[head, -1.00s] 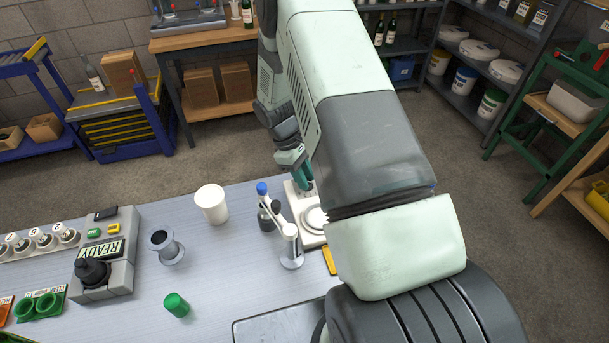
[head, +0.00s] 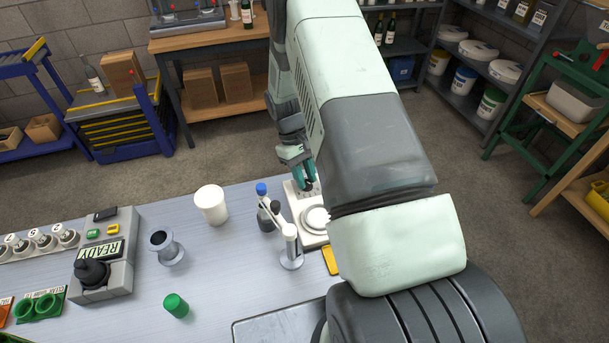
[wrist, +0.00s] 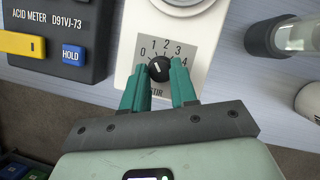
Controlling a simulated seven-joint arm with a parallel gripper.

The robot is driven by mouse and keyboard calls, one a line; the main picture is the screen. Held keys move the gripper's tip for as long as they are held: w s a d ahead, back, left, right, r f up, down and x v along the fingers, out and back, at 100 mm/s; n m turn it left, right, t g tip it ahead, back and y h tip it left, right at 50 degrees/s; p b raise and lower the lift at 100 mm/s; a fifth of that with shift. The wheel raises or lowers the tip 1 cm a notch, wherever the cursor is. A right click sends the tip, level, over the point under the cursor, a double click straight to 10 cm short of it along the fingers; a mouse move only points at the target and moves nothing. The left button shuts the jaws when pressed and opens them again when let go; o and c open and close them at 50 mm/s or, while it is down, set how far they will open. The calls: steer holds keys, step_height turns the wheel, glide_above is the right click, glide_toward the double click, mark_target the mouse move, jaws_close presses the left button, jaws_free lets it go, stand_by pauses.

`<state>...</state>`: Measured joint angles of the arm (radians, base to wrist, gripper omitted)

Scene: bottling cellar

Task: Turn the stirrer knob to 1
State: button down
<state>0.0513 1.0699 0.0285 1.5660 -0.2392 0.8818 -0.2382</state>
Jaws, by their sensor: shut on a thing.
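The stirrer (head: 313,236) is a white unit with a round plate, at the far edge of the bench. Its black knob (wrist: 159,68) sits on a grey dial plate (wrist: 184,36) printed 0 to 4 in the wrist view. My gripper (wrist: 160,75) has its teal fingers on either side of the knob and is shut on it. The fingers cover parts of the dial near the 0 and the 4. I cannot clearly tell which number the knob's mark faces. In the head view my gripper (head: 307,184) is at the stirrer's far end, partly behind my arm.
An acid meter (wrist: 58,35) with yellow and blue buttons lies beside the stirrer. A green cap (head: 175,305) lies on open bench.

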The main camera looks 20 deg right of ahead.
steer(key=shift+m+y, duration=0.3)
steer(key=shift+m, duration=0.3)
steer(key=c, duration=0.9)
jaws_free()
steer(key=shift+r, duration=0.1)
steer(key=v, duration=1)
steer(key=shift+w+r, duration=0.2)
steer(key=shift+r, duration=0.1)
